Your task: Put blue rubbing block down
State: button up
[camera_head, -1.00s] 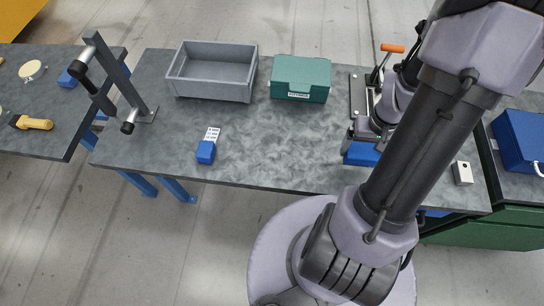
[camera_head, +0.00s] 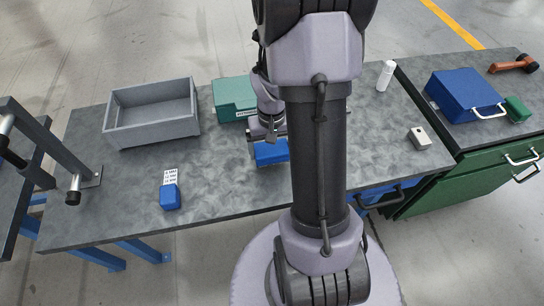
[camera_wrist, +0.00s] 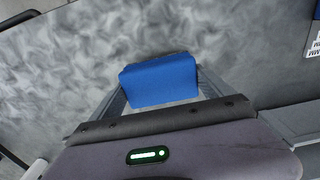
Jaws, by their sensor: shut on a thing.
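The blue rubbing block (camera_head: 271,153) is held by my gripper (camera_head: 268,137) over the grey bench top, in front of the green box. In the wrist view the block (camera_wrist: 160,80) sits between the two fingers, with mottled bench surface beyond it. The gripper is shut on it. I cannot tell how high its underside is above the bench.
A grey open bin (camera_head: 152,116) and a green box (camera_head: 234,98) stand at the back. A white cylinder (camera_head: 385,76) and small metal box (camera_head: 419,138) stand right. Bench between is clear.

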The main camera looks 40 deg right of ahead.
aim_at(272, 156)
notch_tip(272, 156, down, 4)
jog(key=shift+s+r+b, duration=0.1)
jog(key=shift+r+b, duration=0.1)
jog(key=shift+b, duration=0.45)
jog(key=shift+r, duration=0.2)
jog(key=shift+f, duration=0.15)
jog(key=o, duration=1)
jog(key=shift+o, duration=0.2)
